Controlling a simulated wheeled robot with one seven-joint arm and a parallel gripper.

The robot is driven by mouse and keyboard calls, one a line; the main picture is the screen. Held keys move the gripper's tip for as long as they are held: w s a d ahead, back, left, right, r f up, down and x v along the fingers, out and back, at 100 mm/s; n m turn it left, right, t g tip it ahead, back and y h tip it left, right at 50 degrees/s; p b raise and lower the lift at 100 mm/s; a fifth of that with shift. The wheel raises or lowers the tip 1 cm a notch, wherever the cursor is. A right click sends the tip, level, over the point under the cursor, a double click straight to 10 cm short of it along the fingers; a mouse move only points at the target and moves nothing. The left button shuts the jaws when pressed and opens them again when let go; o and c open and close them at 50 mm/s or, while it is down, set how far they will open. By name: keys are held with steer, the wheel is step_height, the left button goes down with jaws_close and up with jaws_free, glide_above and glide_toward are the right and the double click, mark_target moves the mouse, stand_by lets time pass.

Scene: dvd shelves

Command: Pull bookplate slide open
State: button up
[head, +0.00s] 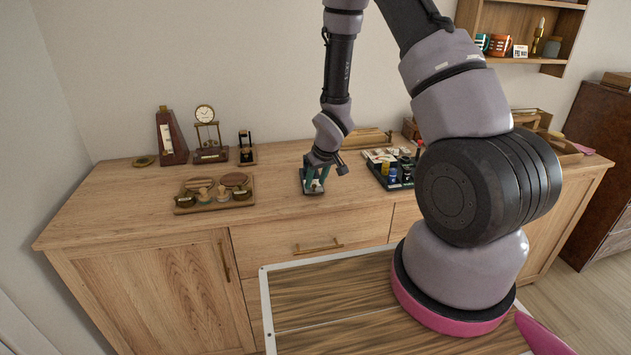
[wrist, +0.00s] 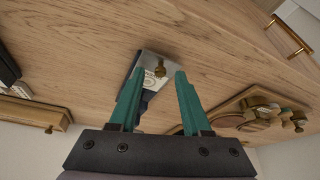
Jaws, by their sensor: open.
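The bookplate slide appears to be the small dark piece with a pale metal plate and a brass knob (wrist: 160,72), lying on the wooden sideboard top in the wrist view. In the head view it is the small dark-edged piece (head: 312,191) beneath my gripper, partly hidden by the fingers. My gripper (wrist: 159,76) has two teal fingers spread apart, with the knob showing between and just beyond their tips. The gripper also shows in the head view (head: 316,184), pointing down over the piece. I cannot tell whether a finger touches it.
A wooden tray with brass-knobbed pieces (head: 240,203) lies to the left. A dark tray of small bottles (head: 392,182) stands close on the right. A metronome (head: 171,137), a clock (head: 207,129) and a wooden rack (head: 366,139) stand behind. The sideboard's front strip is clear.

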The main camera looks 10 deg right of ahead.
steer(key=v, duration=1)
steer(key=shift+s+r, duration=0.15)
steer(key=shift+r, duration=0.1)
steer(key=shift+d, duration=0.1)
steer(key=s+d+r+m+t+h, duration=0.1)
steer(key=s+d+r+m, duration=0.15)
steer(key=r, duration=0.75)
steer(key=s+d+r+m+t, duration=0.1)
steer(key=s+d+r+m, duration=0.2)
steer(key=r, duration=0.7)
steer(key=s+a+r+m+t+y, duration=0.1)
steer(key=s+r+m, duration=0.1)
steer(key=s+r, duration=1)
steer(key=s, duration=0.3)
steer(key=shift+s+r+y, duration=0.15)
steer(key=shift+s+y, duration=0.25)
